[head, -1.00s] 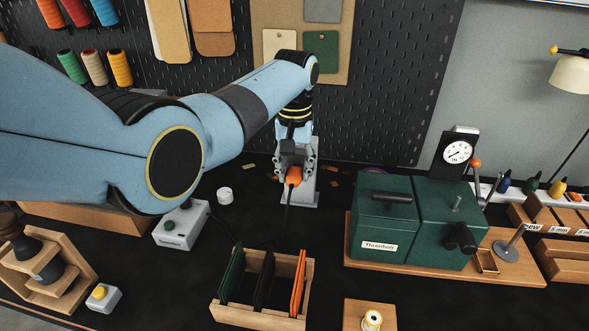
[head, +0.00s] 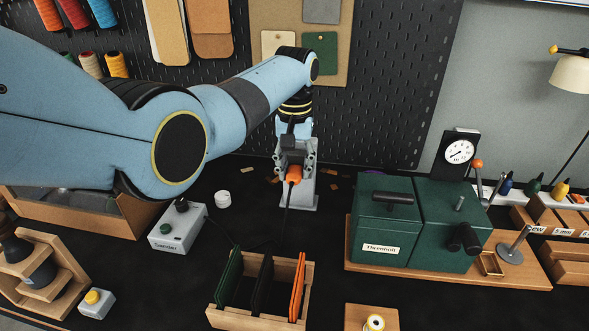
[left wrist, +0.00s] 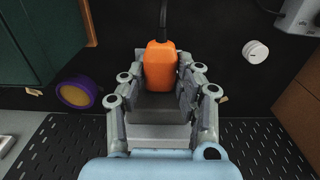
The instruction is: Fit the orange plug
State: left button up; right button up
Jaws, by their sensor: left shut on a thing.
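The orange plug (head: 293,175) is in my left gripper (head: 295,168), in front of a grey upright stand (head: 309,196) near the back of the bench. A black cable hangs down from the plug. In the left wrist view the fingers of my left gripper (left wrist: 163,92) are shut on both sides of the orange plug (left wrist: 160,66), and its cable runs away at the top. I cannot tell whether the plug touches the stand. My right gripper is not in view.
A green machine (head: 385,228) on a wooden board stands to the right. A wooden rack (head: 261,318) with green, black and orange sheets stands in front. A grey control box (head: 178,228) and a white round tin (head: 223,199) are left. A purple-rimmed roll (left wrist: 76,94) lies nearby.

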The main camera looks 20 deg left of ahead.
pick_arm(q)
jog(key=shift+w+a+r, duration=0.1)
jog(key=shift+w+r, duration=0.15)
jog(key=shift+r, duration=0.05)
dwell(0.4)
jog(key=o, duration=1.2)
jog(key=shift+w, duration=0.2)
jog(key=shift+r, duration=0.2)
jog(key=shift+w+r, duration=0.1)
jog(key=shift+r, duration=0.25)
notch_tip(320, 180, up, 10)
jog(key=shift+s+d, duration=0.3)
jog(key=shift+s, duration=0.1)
jog(key=shift+r, duration=0.1)
